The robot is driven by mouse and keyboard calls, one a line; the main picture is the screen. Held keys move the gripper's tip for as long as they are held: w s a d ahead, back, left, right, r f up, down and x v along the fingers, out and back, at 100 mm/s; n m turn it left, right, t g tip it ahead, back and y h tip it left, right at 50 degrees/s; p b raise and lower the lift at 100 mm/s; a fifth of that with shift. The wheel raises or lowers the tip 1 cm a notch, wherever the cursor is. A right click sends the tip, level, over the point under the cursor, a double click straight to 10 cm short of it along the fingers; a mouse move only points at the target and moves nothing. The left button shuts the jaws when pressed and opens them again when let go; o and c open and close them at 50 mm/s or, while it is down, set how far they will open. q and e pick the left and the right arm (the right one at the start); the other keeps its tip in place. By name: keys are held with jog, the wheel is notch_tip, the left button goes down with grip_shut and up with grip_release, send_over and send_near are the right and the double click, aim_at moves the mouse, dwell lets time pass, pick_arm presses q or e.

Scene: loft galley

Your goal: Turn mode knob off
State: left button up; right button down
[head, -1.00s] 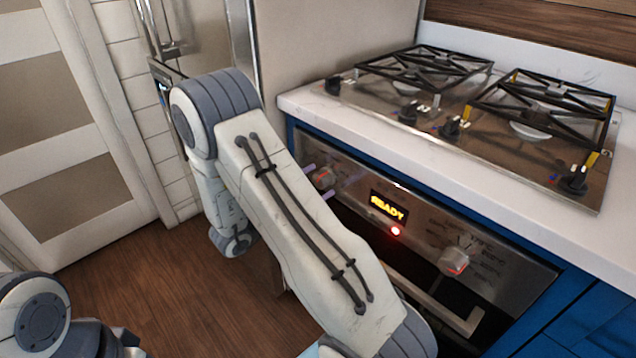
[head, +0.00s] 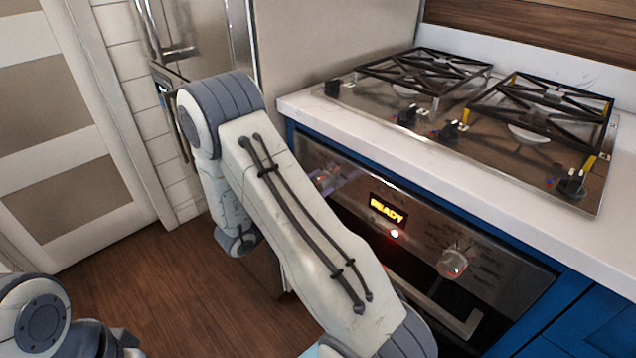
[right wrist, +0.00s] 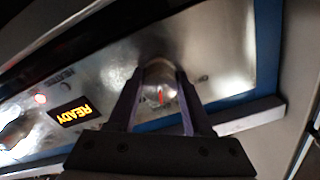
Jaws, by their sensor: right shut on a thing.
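The oven's left knob (head: 322,180) sits on the steel control panel (head: 420,231), left of the lit READY display (head: 387,209). In the right wrist view, where the panel looks upside down, this knob (right wrist: 160,84) is round and metallic with a red pointer mark. My right gripper (right wrist: 160,92) is shut on it, one finger on each side. In the head view my right gripper (head: 331,180) is small and partly hidden by my own forearm. The panel lettering around this knob is too blurred to read. My left gripper is out of view.
A second knob (head: 452,262) with printed marks sits right of the display. An indicator light (head: 395,233) glows below the display. The oven handle (head: 445,315) runs lower down. A gas cooktop (head: 480,110) stands on the white counter (head: 510,190). Wooden floor (head: 190,290) is open at left.

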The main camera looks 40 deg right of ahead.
jog(key=n+p, duration=0.5)
jog(key=p, duration=0.1)
jog(key=shift+s+r+n, duration=0.1)
jog(key=shift+r+n, duration=0.1)
jog(key=shift+n, duration=0.2)
jog(key=n+p, duration=0.2)
jog(key=shift+n, duration=0.3)
jog(key=n+p, duration=0.3)
jog(key=shift+s+f+n, duration=0.1)
jog(key=shift+n, duration=0.2)
jog(key=shift+n+p, duration=0.85)
jog(key=shift+n, duration=0.75)
jog(key=shift+f, duration=0.1)
jog(key=shift+c, duration=1.6)
grip_release()
